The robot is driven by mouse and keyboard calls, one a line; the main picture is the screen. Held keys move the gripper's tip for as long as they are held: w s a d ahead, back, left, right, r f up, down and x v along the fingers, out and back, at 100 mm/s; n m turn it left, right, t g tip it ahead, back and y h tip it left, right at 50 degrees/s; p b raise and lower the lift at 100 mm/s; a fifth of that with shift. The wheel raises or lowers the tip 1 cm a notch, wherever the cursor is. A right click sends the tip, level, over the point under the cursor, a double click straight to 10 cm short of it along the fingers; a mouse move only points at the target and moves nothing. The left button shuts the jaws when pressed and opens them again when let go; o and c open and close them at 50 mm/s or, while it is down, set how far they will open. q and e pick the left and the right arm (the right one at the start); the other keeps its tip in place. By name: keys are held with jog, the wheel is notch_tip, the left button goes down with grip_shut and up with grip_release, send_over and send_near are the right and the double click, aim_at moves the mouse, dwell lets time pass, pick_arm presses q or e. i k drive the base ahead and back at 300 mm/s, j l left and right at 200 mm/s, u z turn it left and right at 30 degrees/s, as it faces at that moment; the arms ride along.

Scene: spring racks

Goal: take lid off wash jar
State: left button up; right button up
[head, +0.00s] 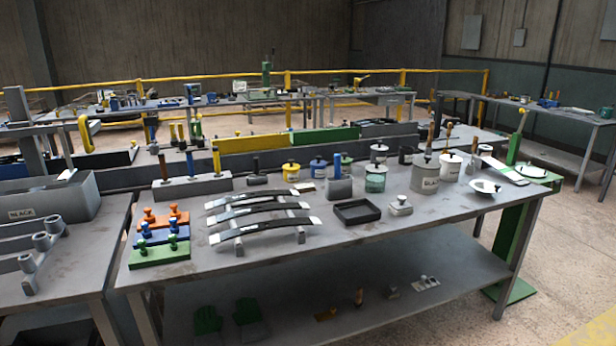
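Neither of my grippers is in view. No label reading "wash" is legible, so I cannot tell for sure which vessel is the wash jar. A greenish see-through jar (375,182) with a lid (375,169) on it stands on the middle table, right of centre; it may be the wash jar. To its right stand a larger grey labelled pot (425,182) with a handle sticking up and a white labelled jar (450,170). A yellow jar (291,175) and a blue jar (318,171) stand further left.
The table (350,250) also bears curved leaf springs (262,227) on a rack, a black tray (357,212), a grey lidded block (401,206), a white dish (485,187) and orange, blue and green blocks (160,254). The front right tabletop is mostly clear.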

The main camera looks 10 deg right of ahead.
aim_at(376, 167)
jog(key=i+l, duration=0.15)
jog(key=l, duration=0.4)
jog(key=i+l+u, duration=0.15)
jog(key=l, duration=0.35)
jog(key=i+l, duration=0.1)
jog(key=l, duration=0.45)
jog(key=i+l+u, duration=0.15)
jog(key=l, duration=0.95)
jog(key=i+u, duration=0.05)
